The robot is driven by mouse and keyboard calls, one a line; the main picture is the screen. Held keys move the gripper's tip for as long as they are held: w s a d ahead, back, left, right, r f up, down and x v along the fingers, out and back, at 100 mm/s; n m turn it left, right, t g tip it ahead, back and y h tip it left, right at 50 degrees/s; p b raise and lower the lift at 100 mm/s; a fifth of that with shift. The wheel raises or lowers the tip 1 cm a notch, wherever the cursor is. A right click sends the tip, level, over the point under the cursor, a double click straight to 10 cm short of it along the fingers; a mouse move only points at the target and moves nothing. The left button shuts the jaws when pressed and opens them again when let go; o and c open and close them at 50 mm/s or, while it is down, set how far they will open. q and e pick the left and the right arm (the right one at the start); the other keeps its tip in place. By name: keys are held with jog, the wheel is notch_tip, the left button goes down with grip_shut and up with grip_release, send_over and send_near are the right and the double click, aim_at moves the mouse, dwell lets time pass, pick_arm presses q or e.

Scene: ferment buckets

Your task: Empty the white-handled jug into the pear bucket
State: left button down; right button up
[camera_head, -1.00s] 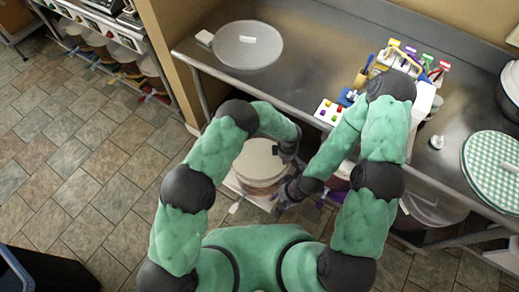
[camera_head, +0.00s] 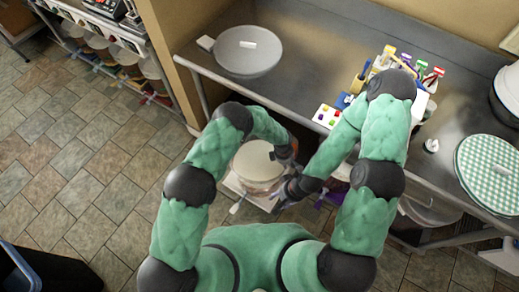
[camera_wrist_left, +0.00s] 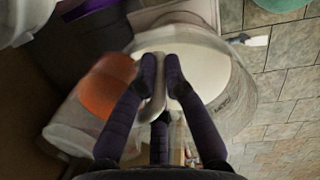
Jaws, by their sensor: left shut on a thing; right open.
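My left gripper (camera_head: 287,155) is above the right edge of a pale-topped round bucket (camera_head: 256,162) under the counter's front edge. In the left wrist view its dark fingers (camera_wrist_left: 160,78) are shut on a pale handle (camera_wrist_left: 157,107), apparently the white-handled jug's. Orange contents (camera_wrist_left: 104,88) show left of the fingers, seemingly in that clear jug; most of its outline is hidden. The bucket's white round top (camera_wrist_left: 205,66) and clear wall lie behind the fingers. My right gripper (camera_head: 284,192) is open, low beside the bucket; its fingertips are small. I cannot read a pear label.
A shelf of buckets stands at the upper left.

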pick_arm(q)
jog(key=shift+w+a+r+h, duration=0.1)
jog(key=shift+a+r+h, duration=0.1)
jog(key=shift+a+h, duration=0.15)
jog(key=shift+a+f+h, duration=0.15)
jog(key=shift+f+h, duration=0.1)
jog(key=shift+h, duration=0.1)
jog(key=a+h+b, duration=0.1)
jog(key=h+b, duration=0.1)
jog(key=b, duration=0.1)
jog(key=a+f+g+h+b, duration=0.1)
jog(key=h+b, duration=0.1)
jog(key=b, duration=0.2)
jog(key=w+a+m+g+h+b, duration=0.1)
jog(key=h+b, duration=0.1)
jog(key=b, duration=0.1)
jog(key=shift+w+f+h+b, duration=0.1)
jog(key=shift+f+h+b, duration=0.2)
jog(key=shift+h, duration=0.1)
pick_arm(e)
notch_tip(320, 180, down, 10)
pick_arm(q)
jog(key=shift+a+r+g+h+b, duration=0.25)
jog(key=shift+g+h+b, duration=0.1)
jog(key=shift+h, duration=0.15)
pick_arm(e)
jog(key=shift+f, duration=0.25)
